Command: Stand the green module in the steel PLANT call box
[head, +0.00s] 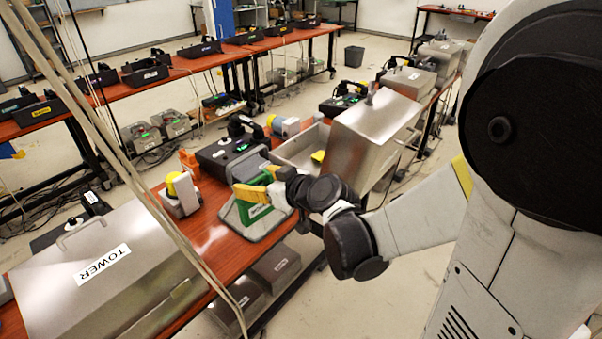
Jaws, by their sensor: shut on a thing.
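My gripper (252,192), with yellow fingers, is near the middle of the bench's front edge. It is shut on the green module (258,213), which has a pale label on its face. The module is above or on a grey tray (262,232); I cannot tell whether they touch. To the right is an open steel box (293,151) with its large lid (368,120) raised. A small yellow part shows inside it. No PLANT label is readable on it. The gripper and module are left of this box and apart from it.
A shut steel box labelled TOWER (105,262) fills the bench's near left. A black case (228,155), an orange block (189,161) and a yellow-and-grey device (181,193) stand behind and left of the module. Hanging cables cross the left side.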

